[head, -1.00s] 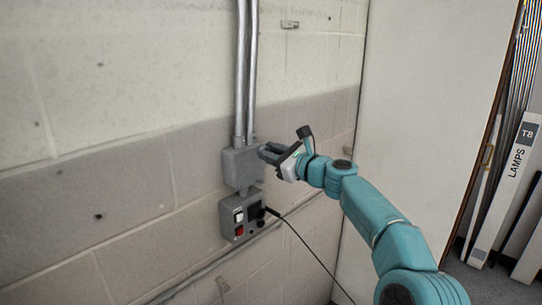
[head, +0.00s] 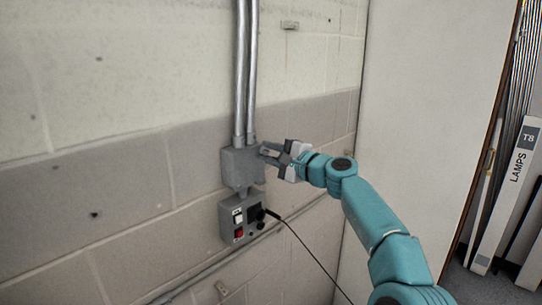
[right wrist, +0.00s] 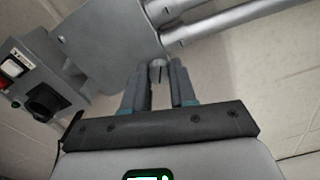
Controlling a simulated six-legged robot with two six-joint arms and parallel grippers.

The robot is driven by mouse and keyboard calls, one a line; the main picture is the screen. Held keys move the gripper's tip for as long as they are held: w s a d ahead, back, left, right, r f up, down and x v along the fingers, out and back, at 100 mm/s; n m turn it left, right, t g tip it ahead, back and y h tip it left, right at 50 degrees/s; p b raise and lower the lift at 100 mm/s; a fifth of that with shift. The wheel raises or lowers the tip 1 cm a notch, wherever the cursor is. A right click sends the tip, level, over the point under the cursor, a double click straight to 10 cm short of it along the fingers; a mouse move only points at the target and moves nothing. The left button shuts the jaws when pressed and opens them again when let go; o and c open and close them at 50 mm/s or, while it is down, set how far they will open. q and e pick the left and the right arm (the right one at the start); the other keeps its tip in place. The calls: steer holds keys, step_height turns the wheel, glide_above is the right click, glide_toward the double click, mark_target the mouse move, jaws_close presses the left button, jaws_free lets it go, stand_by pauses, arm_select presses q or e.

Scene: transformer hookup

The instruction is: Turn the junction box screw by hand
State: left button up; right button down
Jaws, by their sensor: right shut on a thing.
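The grey junction box (head: 236,168) is fixed to the block wall at the bottom of two metal conduits. It also shows at the top of the right wrist view (right wrist: 105,38). My right gripper (head: 266,153) reaches the right side of the box from the right. In the right wrist view its two fingers (right wrist: 158,72) are closed around the small grey junction box screw (right wrist: 157,65) at the face of the box. Most of the screw is hidden between the fingertips. My left gripper is in neither view.
A lower grey control box (head: 228,219) with a white switch, a red switch and a black plug hangs just below the junction box. A black cable (head: 303,243) runs down from it. Metal conduits (head: 246,75) rise above. Lamp boxes (head: 508,190) stand far right.

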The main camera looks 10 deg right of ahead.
steer(key=n, duration=0.4)
steer(key=shift+n+b, duration=0.4)
steer(key=n, duration=0.3)
steer(key=shift+n, duration=0.3)
steer(key=n, duration=0.3)
steer(key=shift+n+b, duration=0.3)
steer(key=shift+b, duration=0.05)
steer(key=shift+n, duration=1.9)
steer(key=shift+n, duration=0.3)
steer(key=c, duration=0.9)
jaws_free()
steer(key=shift+f, duration=0.1)
